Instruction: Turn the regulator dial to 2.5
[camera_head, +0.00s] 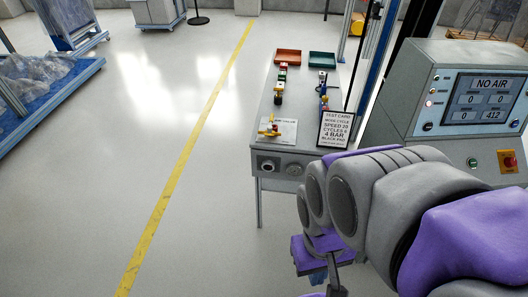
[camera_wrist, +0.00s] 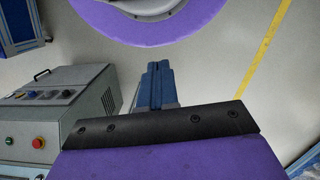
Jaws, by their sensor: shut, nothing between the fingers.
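The grey bench (camera_head: 254,135) stands right of the middle in the head view. Its front face carries a dark round fitting with a pale centre (camera_head: 268,166) and a greyer round one (camera_head: 294,170). I cannot tell for certain which is the regulator dial, and no scale is readable. My gripper (camera_head: 318,277) hangs low in front of the bench, partly hidden by my arm, apart from both fittings. In the wrist view my gripper's blue fingers (camera_wrist: 155,68) are shut together with nothing between them. No dial shows near the fingertips there.
A control console (camera_head: 400,85) right of the bench shows "NO AIR"; it also shows in the wrist view (camera_wrist: 90,110). Floor left of the bench is clear.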

